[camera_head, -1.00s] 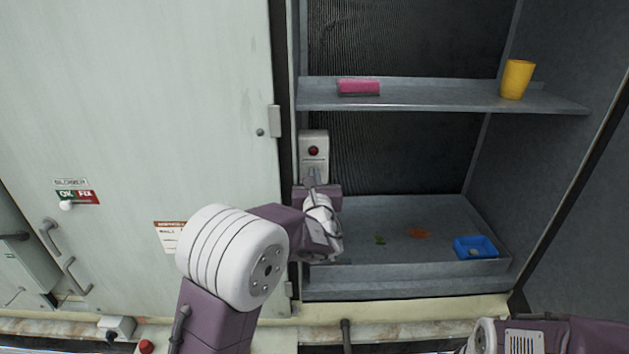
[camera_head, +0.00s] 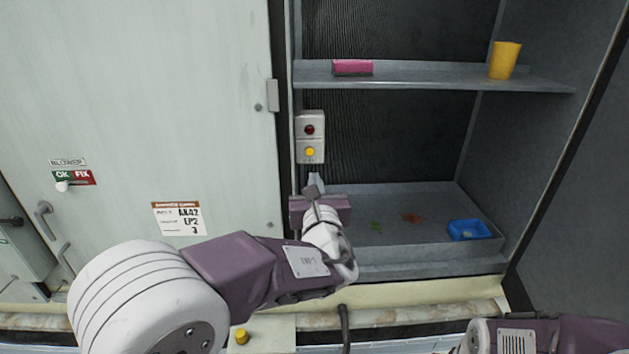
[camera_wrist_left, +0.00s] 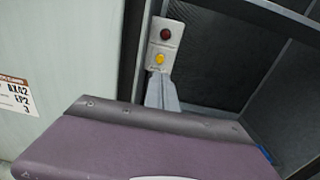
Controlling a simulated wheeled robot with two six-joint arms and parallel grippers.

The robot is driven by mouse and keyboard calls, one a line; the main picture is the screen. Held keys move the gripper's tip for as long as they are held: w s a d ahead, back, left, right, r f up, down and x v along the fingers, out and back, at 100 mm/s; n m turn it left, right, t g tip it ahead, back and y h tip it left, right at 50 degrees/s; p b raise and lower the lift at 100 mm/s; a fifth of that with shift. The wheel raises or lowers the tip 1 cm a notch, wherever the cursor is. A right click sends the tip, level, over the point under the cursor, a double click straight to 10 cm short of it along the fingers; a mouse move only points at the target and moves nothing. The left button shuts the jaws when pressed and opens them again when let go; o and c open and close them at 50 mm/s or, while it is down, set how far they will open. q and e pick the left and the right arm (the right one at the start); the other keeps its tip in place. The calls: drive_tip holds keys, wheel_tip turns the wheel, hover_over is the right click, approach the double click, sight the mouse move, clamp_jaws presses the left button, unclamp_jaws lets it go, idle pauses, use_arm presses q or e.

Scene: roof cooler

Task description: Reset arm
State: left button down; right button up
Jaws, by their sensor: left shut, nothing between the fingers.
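My left gripper (camera_head: 316,184) is shut and empty in the head view, in front of the cooler's open bay. Its fingers also show in the left wrist view (camera_wrist_left: 162,92), pointing up toward a white control box. The control box (camera_head: 310,137) is on the inner left side of the bay. It has a red button (camera_head: 310,130) above a lit yellow button (camera_head: 310,152). The fingertips appear below the box, and a gap shows in the head view. My right arm (camera_head: 540,335) is at the lower right, but its gripper is out of view.
A pink block (camera_head: 352,67) and a yellow cup (camera_head: 504,60) stand on the upper shelf (camera_head: 430,77). A blue tray (camera_head: 468,230) sits in the lower basin (camera_head: 400,232). A closed pale panel (camera_head: 150,110) with an OK/FIX switch (camera_head: 74,179) is at the left.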

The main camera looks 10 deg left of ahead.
use_arm(q)
drive_tip(key=s+a+f+n+g+y+b, duration=0.1)
drive_tip(key=s+a+f+n+g+y, duration=0.15)
drive_tip(key=a+f, duration=0.4)
drive_tip(key=s+a+f+n+g+y+b, duration=0.15)
drive_tip(key=a+f+n+g, duration=0.25)
drive_tip(key=a, duration=0.5)
drive_tip(key=s+a+f+n+g, duration=0.3)
drive_tip(key=s+f+n+g, duration=0.35)
drive_tip(key=s+f, duration=0.4)
drive_tip(key=s+d+f+n+g+h+b, duration=0.1)
drive_tip(key=s+d+f+n+g+h, duration=0.3)
drive_tip(key=s+f+n, duration=0.45)
drive_tip(key=d+f+n+h, duration=0.2)
drive_tip(key=d+n+h, duration=0.1)
drive_tip(key=d+n, duration=0.2)
drive_tip(key=d+f+n+t+h, duration=0.1)
drive_tip(key=d+n+h, duration=0.1)
drive_tip(key=d+n, duration=0.3)
drive_tip(key=shift+s+d+f+n+h, duration=0.2)
drive_tip(key=shift+f+n+h, duration=0.2)
drive_tip(key=shift+n, duration=0.25)
drive_tip(key=shift+s+a, duration=0.1)
